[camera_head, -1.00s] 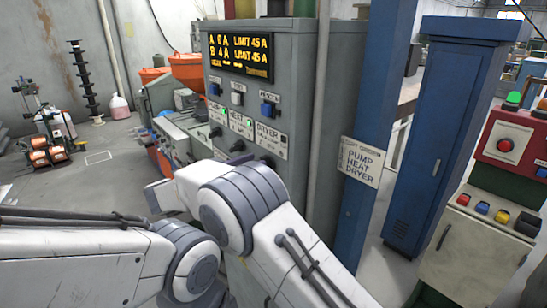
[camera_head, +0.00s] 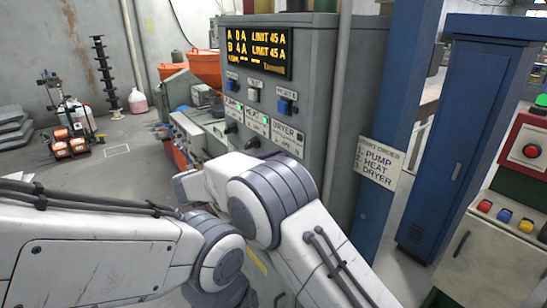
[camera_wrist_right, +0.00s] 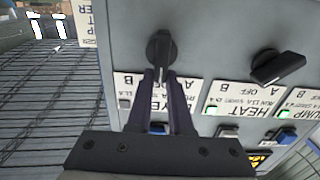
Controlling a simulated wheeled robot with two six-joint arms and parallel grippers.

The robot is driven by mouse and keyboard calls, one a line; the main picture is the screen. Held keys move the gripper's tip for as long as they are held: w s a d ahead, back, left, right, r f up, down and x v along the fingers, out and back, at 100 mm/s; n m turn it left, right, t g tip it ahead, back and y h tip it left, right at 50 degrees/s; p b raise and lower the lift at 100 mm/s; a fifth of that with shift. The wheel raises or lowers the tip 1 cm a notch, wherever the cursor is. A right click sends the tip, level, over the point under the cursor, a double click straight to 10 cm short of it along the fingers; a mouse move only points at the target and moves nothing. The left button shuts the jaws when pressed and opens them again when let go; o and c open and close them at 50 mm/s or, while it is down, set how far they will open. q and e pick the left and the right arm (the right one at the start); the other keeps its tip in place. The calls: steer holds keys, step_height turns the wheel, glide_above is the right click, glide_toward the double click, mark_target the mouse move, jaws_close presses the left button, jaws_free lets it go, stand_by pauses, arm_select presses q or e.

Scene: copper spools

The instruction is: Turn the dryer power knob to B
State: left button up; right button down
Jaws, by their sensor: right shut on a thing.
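The dryer power knob (camera_wrist_right: 160,48) is a dark knob on the grey panel in the right wrist view, where the lettering appears upside down. Its bar stands near vertical in that view. My right gripper (camera_wrist_right: 161,78) is shut on the knob's lower end. The fingers partly cover the dryer label (camera_wrist_right: 127,90), with A and B marks beside it. In the head view, the dryer label (camera_head: 287,136) shows on the cabinet, but my arm hides the knob and the right gripper. My left gripper is not in view.
The heat knob (camera_wrist_right: 278,68) sits beside the dryer knob, turned at a slant. Green lamps show near the heat and pump labels. The cabinet display (camera_head: 257,50) reads A 0 A, B 4 A. A pipe (camera_head: 338,100) and blue post (camera_head: 393,120) stand right of the panel.

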steer(key=shift+s+d+f+m+b, duration=0.15)
steer(key=shift+s+d+m+b, duration=0.1)
steer(key=shift+m+b, duration=1.65)
steer(key=shift+s+d+f+m+b, duration=0.1)
steer(key=shift+s+d+m+b, duration=0.15)
steer(key=shift+m+b, duration=1.65)
steer(key=shift+s+d+f+m+b, duration=0.2)
steer(key=shift+m+b, duration=0.5)
steer(key=shift+b, duration=2.4)
steer(key=shift+r, duration=0.1)
steer(key=c, duration=0.8)
jaws_free()
steer(key=shift+a, duration=0.1)
